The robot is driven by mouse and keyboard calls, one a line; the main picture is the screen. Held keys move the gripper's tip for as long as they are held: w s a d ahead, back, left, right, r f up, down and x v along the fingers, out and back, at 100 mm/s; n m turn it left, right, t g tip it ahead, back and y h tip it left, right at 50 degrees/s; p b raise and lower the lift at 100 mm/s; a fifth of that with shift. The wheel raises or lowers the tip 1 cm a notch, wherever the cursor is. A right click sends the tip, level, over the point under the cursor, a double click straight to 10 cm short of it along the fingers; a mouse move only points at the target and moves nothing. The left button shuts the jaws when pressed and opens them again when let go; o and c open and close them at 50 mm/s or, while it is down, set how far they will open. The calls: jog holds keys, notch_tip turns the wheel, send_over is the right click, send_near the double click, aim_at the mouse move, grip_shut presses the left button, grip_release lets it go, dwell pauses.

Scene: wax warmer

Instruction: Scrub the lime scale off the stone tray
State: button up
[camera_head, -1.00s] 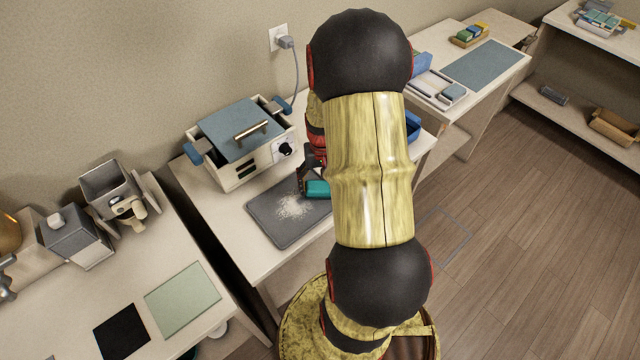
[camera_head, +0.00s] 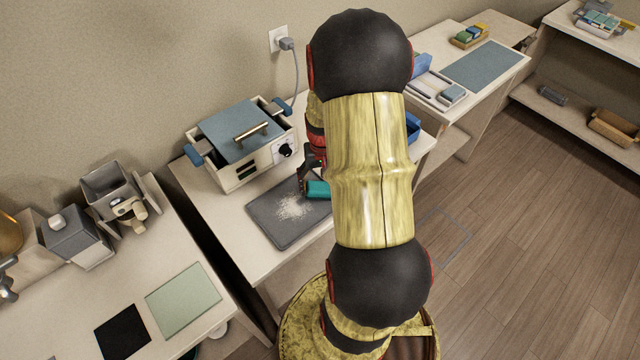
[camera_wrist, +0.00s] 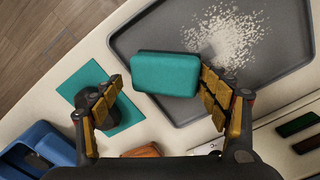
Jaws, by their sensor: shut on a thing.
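The dark grey stone tray (camera_head: 268,228) lies flat on the middle table. It also shows in the wrist view (camera_wrist: 140,38). A patch of white speckled lime scale (camera_head: 290,207) covers part of it and shows in the wrist view (camera_wrist: 230,35). My gripper (camera_wrist: 165,80) is shut on a teal sponge block (camera_wrist: 165,73). The sponge is over the tray near its edge, beside the scale patch. I cannot tell whether it touches the tray. In the head view the sponge (camera_head: 318,189) shows partly, with my arm hiding the tray's right side.
A wax warmer (camera_head: 240,150) with a blue lid stands behind the tray, its cord running to a wall socket. In the wrist view, a teal mat (camera_wrist: 85,95), a blue bin (camera_wrist: 30,145) and a brown item (camera_wrist: 141,151) sit near the tray.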

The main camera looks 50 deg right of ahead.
jog(key=shift+d+r+p, duration=0.15)
jog(key=shift+r+p, duration=0.3)
jog(key=shift+r, duration=0.15)
jog(key=shift+d+r+p, duration=0.15)
jog(key=shift+r+p, duration=0.3)
jog(key=shift+r, duration=0.1)
jog(key=c, duration=0.4)
dwell(1.7)
jog(key=shift+s+a+r+p, duration=0.15)
jog(key=shift+r+p, duration=0.5)
jog(key=shift+r, duration=0.05)
grip_shut()
dwell(1.7)
jog(key=shift+s+a+r+p, duration=0.1)
jog(key=shift+s+r+p, duration=0.05)
jog(key=shift+r+p, duration=0.15)
dwell(1.0)
jog(key=shift+r, duration=0.3)
dwell(0.4)
